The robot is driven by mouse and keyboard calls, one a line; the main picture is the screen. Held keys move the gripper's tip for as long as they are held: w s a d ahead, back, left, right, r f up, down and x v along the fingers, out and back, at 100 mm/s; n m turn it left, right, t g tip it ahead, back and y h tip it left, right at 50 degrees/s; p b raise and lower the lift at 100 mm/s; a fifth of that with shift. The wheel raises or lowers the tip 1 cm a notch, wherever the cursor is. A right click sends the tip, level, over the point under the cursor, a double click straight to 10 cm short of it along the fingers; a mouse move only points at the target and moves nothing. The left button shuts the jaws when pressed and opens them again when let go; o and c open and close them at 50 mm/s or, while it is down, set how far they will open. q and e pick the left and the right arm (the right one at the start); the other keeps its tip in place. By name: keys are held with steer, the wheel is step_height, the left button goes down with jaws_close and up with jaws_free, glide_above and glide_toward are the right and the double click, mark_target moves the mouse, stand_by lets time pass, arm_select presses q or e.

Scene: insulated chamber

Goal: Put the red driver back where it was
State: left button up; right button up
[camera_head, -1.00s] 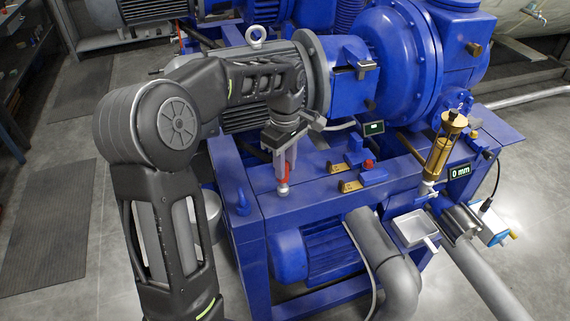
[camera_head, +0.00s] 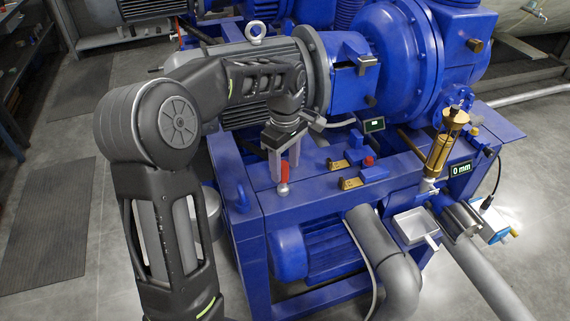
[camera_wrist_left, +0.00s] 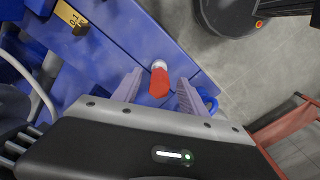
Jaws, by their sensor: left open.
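The red driver (camera_head: 284,181) stands roughly upright at the left front part of the blue machine's top. My left gripper (camera_head: 285,166) is above it, pointing down, with its two fingers apart on either side of the driver. In the left wrist view the red handle (camera_wrist_left: 160,82) is between the spread fingers of my left gripper (camera_wrist_left: 157,92), with a gap on each side. A pale tip shows at its far end. How the driver's lower end is seated is too small to tell. My right gripper is not in view.
The blue machine top (camera_head: 310,192) holds brass-coloured blocks (camera_head: 349,184) to the right of the driver. A small display (camera_head: 374,125) stands behind them. A brass cylinder (camera_head: 440,150) and a grey tray (camera_head: 413,226) are farther right. The grey motor (camera_head: 250,118) is behind my arm.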

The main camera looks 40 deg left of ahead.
arm_select(q)
step_height(320, 180, up, 8)
steer(key=shift+f+b, duration=0.1)
steer(key=shift+b, duration=0.4)
stand_by(0.6)
